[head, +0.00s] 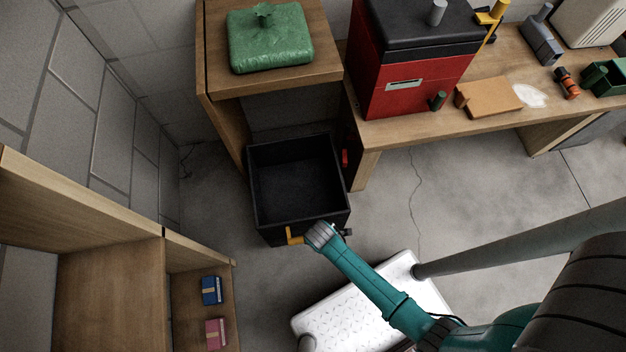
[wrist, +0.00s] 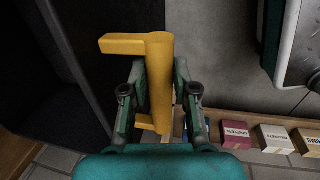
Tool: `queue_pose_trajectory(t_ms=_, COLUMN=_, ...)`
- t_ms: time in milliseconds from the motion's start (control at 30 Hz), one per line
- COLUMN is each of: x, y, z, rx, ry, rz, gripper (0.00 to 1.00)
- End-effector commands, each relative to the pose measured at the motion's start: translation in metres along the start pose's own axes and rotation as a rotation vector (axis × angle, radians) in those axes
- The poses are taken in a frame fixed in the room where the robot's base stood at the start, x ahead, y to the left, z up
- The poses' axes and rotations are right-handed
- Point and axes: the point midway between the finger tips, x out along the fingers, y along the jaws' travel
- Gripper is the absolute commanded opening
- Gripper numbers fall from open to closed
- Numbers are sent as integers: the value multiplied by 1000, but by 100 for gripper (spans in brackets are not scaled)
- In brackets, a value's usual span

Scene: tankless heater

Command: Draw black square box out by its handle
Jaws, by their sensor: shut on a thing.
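The black square box (head: 262,218) is open at the top and looks empty. It stands at floor level in front of the wooden stand, beside the workbench leg. Its yellow handle (head: 293,237) is on the front face, nearest me. My gripper (head: 316,238) is at that front face, and its fingers hide part of the handle. In the wrist view my gripper (wrist: 159,85) has one finger on each side of the upright yellow handle bar (wrist: 160,60) and is shut on it. The dark box wall (wrist: 75,65) shows at left.
The wooden stand (head: 272,80) carries a green bundle (head: 270,40). The workbench (head: 400,128) at right holds a red and black machine (head: 410,75). A wooden shelf (head: 110,290) with small boxes stands at lower left. Bare floor (head: 215,225) shows between shelf and box.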

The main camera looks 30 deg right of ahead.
Motion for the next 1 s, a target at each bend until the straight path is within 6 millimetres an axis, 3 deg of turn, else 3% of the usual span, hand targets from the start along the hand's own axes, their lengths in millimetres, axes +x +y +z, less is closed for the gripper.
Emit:
queue_pose_trajectory(t_ms=100, x=-3, y=-22, z=1, rx=-4, ry=-2, rz=-4, gripper=0)
queue_pose_trajectory(t_ms=300, x=-6, y=-39, z=1, rx=-2, ry=-1, rz=-4, gripper=0)
queue_pose_trajectory(t_ms=767, x=-7, y=-43, z=1, rx=1, ry=-1, rz=-5, gripper=0)
queue_pose_trajectory(t_ms=800, x=-7, y=-43, z=1, rx=0, ry=-1, rz=-5, gripper=38)
queue_pose_trajectory(t_ms=867, x=-7, y=-43, z=1, rx=0, ry=-1, rz=-4, gripper=53)
queue_pose_trajectory(t_ms=1000, x=-7, y=-42, z=0, rx=0, ry=0, rz=-2, gripper=54)
